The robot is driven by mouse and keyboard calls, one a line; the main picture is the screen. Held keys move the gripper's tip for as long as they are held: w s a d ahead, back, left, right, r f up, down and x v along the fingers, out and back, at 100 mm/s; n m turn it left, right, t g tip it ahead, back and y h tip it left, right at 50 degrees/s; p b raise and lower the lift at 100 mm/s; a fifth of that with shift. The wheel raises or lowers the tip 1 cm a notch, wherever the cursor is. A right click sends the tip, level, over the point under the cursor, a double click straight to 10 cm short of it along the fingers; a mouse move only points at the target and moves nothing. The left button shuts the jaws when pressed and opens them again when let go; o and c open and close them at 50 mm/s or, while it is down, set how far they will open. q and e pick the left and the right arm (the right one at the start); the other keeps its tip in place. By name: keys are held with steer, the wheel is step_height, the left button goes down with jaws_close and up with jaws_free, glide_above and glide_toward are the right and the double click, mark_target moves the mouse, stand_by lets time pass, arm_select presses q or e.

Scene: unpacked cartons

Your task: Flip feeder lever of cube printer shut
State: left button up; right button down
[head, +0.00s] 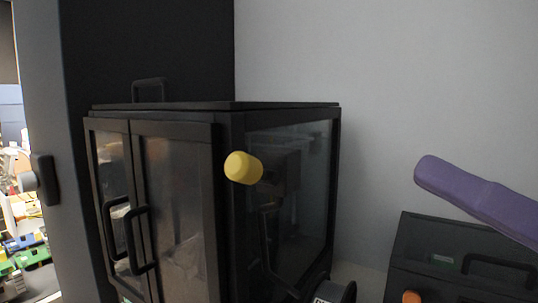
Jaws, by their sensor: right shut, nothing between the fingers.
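The cube printer (181,117) appears to be the black, box-shaped cabinet with glazed doors in the middle of the head view. A short yellow cylinder (243,168) shows in front of its near right corner; I cannot tell whether it is attached. A thin dark bar runs down the right side below it, and I cannot tell whether this is the feeder lever. My right gripper (430,172) appears as a purple rounded shape from the right edge, shut and empty, apart from the printer. My left gripper is not in view.
A low black case (450,243) with a handle and an orange part stands at lower right. A dark round spool-like thing (343,292) is at the bottom edge. A tall dark panel (185,50) stands behind the printer. Colourful clutter (25,245) lies at far left.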

mark_target(252, 174)
steer(key=w+a+p, duration=0.1)
steer(key=w+a, duration=0.1)
steer(key=a, duration=0.1)
steer(key=w+a+p, duration=0.1)
steer(key=w+a, duration=0.1)
steer(key=a, duration=0.1)
steer(key=w+a+p, duration=0.1)
steer(key=w+a, duration=0.2)
steer(key=shift+a+r+p, duration=0.1)
steer(key=shift+r+p, duration=0.2)
steer(key=shift+f, duration=0.1)
